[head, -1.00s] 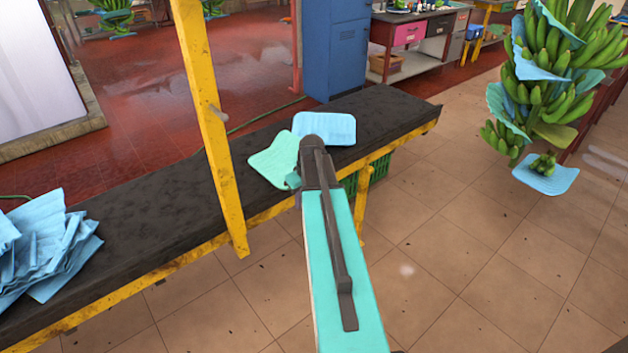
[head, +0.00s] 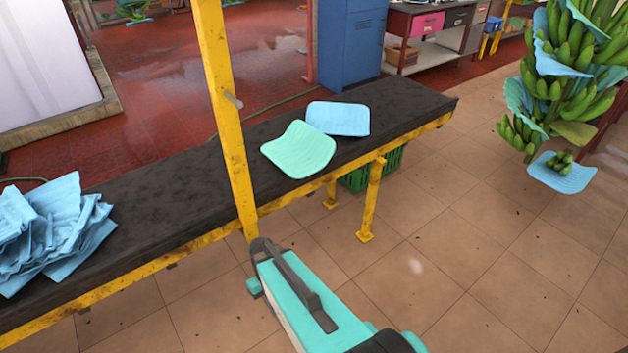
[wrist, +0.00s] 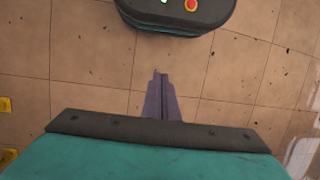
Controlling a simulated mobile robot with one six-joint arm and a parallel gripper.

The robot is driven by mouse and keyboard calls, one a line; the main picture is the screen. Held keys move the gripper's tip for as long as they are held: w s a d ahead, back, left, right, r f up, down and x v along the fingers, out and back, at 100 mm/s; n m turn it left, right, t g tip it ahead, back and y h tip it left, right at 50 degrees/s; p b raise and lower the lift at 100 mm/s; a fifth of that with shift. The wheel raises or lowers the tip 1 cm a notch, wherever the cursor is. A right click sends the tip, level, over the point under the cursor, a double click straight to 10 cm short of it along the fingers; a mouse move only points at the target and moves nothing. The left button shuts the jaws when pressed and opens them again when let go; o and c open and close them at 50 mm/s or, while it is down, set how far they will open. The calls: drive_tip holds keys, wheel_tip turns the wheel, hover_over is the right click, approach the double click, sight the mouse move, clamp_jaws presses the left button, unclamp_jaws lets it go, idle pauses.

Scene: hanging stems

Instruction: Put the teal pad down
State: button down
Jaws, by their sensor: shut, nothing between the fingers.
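The teal pad (head: 298,150) lies on the dark bench top (head: 150,205), near its front edge. It is slightly curved, and its upper right part meets or overlaps a light blue pad (head: 338,118) behind it. My gripper is hidden behind my arm in the head view. In the wrist view my gripper (wrist: 157,75) has its fingers together, with nothing between them, over the tiled floor. My arm is in front of the bench, apart from the teal pad.
A stack of crumpled blue pads (head: 50,235) lies at the bench's left end. A yellow post (head: 222,110) rises at the bench's front edge. A green crate (head: 372,170) is under the bench. A banana bunch (head: 560,90) with blue pads hangs at the right.

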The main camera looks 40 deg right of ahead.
drive_tip(key=s+a+f+g, duration=0.1)
drive_tip(key=s+a+f, duration=0.1)
drive_tip(key=s, duration=0.3)
drive_tip(key=s+a+f+h, duration=0.1)
drive_tip(key=s+a+f, duration=0.1)
drive_tip(key=s, duration=0.3)
drive_tip(key=s+a+f+g, duration=0.1)
drive_tip(key=s+a+f, duration=0.1)
drive_tip(key=s+a, duration=0.2)
drive_tip(key=shift+s+f+n+g, duration=0.25)
drive_tip(key=shift+s+n+g, duration=0.05)
drive_tip(key=shift+s, duration=0.75)
drive_tip(key=shift+d, duration=0.15)
